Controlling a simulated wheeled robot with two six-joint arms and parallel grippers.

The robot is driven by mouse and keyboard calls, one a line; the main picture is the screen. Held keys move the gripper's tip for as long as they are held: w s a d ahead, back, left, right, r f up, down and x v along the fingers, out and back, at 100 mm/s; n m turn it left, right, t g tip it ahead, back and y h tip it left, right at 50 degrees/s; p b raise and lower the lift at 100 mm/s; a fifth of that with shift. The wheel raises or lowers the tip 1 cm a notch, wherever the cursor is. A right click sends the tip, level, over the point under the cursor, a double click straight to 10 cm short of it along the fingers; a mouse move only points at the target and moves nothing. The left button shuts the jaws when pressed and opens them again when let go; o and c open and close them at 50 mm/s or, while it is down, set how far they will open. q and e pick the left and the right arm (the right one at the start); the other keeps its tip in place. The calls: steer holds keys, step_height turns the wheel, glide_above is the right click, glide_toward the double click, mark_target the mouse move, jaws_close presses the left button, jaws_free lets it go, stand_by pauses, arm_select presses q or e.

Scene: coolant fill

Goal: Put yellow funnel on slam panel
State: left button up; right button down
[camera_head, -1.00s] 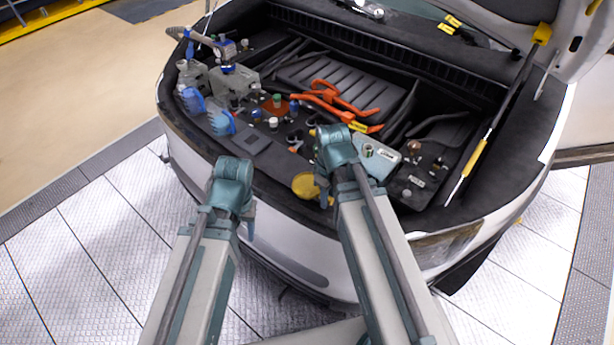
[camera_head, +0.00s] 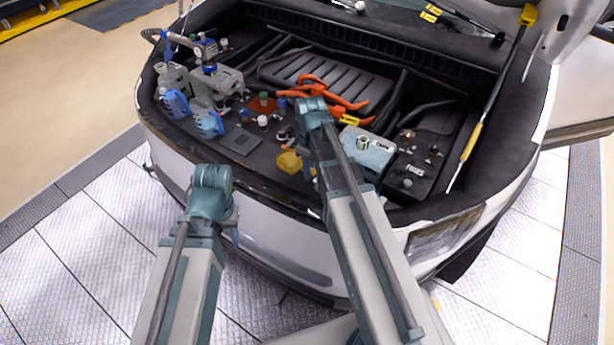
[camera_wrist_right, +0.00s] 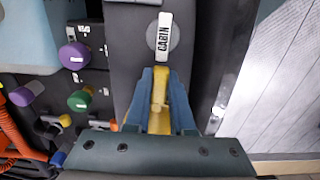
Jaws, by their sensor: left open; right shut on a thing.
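The yellow funnel (camera_head: 290,162) shows beside my right forearm, over the front of the engine bay. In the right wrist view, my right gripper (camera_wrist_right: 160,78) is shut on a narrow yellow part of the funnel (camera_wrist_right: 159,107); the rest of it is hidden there. The dark slam panel (camera_head: 262,168) runs along the front edge of the bay. The funnel appears above or at this panel; I cannot tell whether it touches. My left gripper (camera_head: 234,222) is open, low in front of the bumper, mostly hidden behind its arm.
Orange cables (camera_head: 335,95) cross the bay behind. A pale blue box (camera_head: 368,150) is to the right.

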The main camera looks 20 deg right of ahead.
steer(key=shift+f, duration=0.6)
arm_select(q)
steer(key=shift+a+f, duration=0.2)
steer(key=shift+f, duration=0.3)
arm_select(e)
steer(key=shift+r, duration=0.1)
arm_select(q)
steer(key=shift+f, duration=0.15)
arm_select(e)
steer(key=c, duration=0.8)
jaws_free()
steer(key=shift+o, duration=0.2)
